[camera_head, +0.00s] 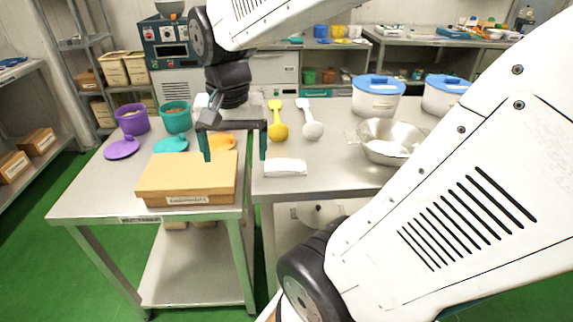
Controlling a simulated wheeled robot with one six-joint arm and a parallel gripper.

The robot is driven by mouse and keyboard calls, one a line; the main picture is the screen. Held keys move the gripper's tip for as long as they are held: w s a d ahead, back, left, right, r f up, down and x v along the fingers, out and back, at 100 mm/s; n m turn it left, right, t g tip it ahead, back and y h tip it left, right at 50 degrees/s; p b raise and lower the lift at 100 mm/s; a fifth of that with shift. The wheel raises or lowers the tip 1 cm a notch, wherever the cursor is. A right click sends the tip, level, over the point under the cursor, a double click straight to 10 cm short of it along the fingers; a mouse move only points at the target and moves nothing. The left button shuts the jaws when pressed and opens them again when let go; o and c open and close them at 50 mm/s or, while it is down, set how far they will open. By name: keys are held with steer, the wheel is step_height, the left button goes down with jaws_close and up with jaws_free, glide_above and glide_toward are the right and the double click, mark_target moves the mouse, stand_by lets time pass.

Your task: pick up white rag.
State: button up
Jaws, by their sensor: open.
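The white rag (285,168) appears as a small, flat white piece near the front edge of the right steel table, just right of the cardboard box. My gripper (235,156) hangs above the tables with its two dark fingers pointing down and spread apart, nothing between them. In the picture its right fingertip is a little up and left of the rag, and its left fingertip is over the back of the box. The height of the fingers above the tabletop is hard to tell. The rag is fully in sight.
A closed cardboard box (188,180) sits on the left table's front edge. Behind stand a purple tub (132,119) and a teal tub (175,117).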

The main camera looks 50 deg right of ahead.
steer(key=w+d+f+m, duration=0.2)
steer(key=d+f+m, duration=0.1)
steer(key=d+m, duration=0.35)
steer(key=w+d+f+m, duration=0.3)
steer(key=d+m, duration=0.2)
steer(key=d, duration=0.3)
steer(key=m, duration=0.7)
glide_above(289, 163)
steer(key=shift+n+g, duration=0.25)
steer(key=shift+g, duration=0.15)
step_height(289, 163, down, 5)
steer(key=shift+s+a+f, duration=0.1)
steer(key=shift+s+a, duration=0.05)
step_height(289, 163, down, 8)
steer(key=shift+r, duration=0.1)
steer(key=shift+c, duration=0.3)
steer(key=c, duration=1.1)
